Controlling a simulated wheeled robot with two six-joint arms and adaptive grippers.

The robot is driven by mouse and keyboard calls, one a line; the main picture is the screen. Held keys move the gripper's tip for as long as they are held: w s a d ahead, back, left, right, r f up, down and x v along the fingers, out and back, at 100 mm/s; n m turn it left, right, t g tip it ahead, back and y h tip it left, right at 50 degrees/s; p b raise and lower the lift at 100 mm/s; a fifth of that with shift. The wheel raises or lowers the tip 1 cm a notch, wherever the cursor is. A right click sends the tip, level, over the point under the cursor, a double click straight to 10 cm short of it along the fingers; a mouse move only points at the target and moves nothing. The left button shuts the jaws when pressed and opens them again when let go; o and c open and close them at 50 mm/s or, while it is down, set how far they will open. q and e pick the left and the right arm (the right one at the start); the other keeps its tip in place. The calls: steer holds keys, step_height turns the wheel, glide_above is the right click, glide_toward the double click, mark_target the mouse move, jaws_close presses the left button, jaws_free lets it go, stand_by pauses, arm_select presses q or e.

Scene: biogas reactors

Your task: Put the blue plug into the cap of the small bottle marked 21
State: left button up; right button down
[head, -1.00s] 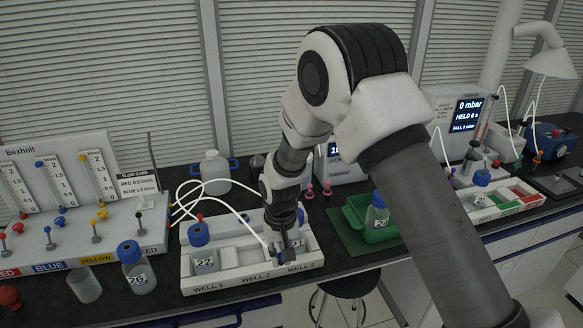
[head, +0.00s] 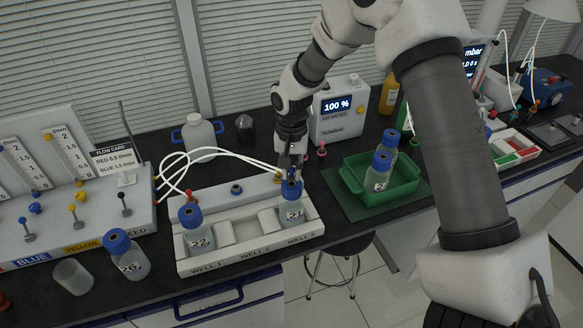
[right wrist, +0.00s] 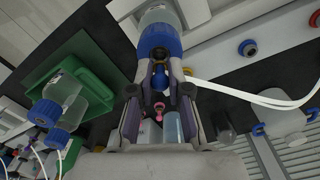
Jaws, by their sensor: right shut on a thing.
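The small bottle marked 21 (head: 292,212) stands upright in the tray at well 3. Its blue cap (head: 291,190) also shows just beyond my fingertips in the right wrist view (right wrist: 160,40). My right gripper (head: 290,168) points down close above that cap. In the right wrist view my right gripper (right wrist: 160,88) is shut on the blue plug (right wrist: 160,75), which sits between the fingers, in line with the cap. The fingers mostly hide the plug in the head view. I cannot tell whether its tip touches the cap. My left gripper is not in view.
The white tray (head: 215,268) also holds bottle 22 (head: 197,238); its back ledge bears a blue ring (head: 236,188). White hoses (head: 225,155) arch behind it. Bottle 26 (head: 128,260) stands left. A green bin (head: 350,178) with two bottles is at right. A white meter (head: 340,112) stands behind.

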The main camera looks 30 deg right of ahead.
steer(key=shift+s+a+r, duration=0.25)
steer(key=shift+s+r, duration=0.05)
steer(key=shift+s, duration=0.05)
steer(key=shift+w+d+f, duration=0.15)
steer(key=shift+p, duration=0.35)
stand_by(0.3)
steer(key=shift+f, duration=0.2)
steer(key=shift+f, duration=0.7)
stand_by(0.5)
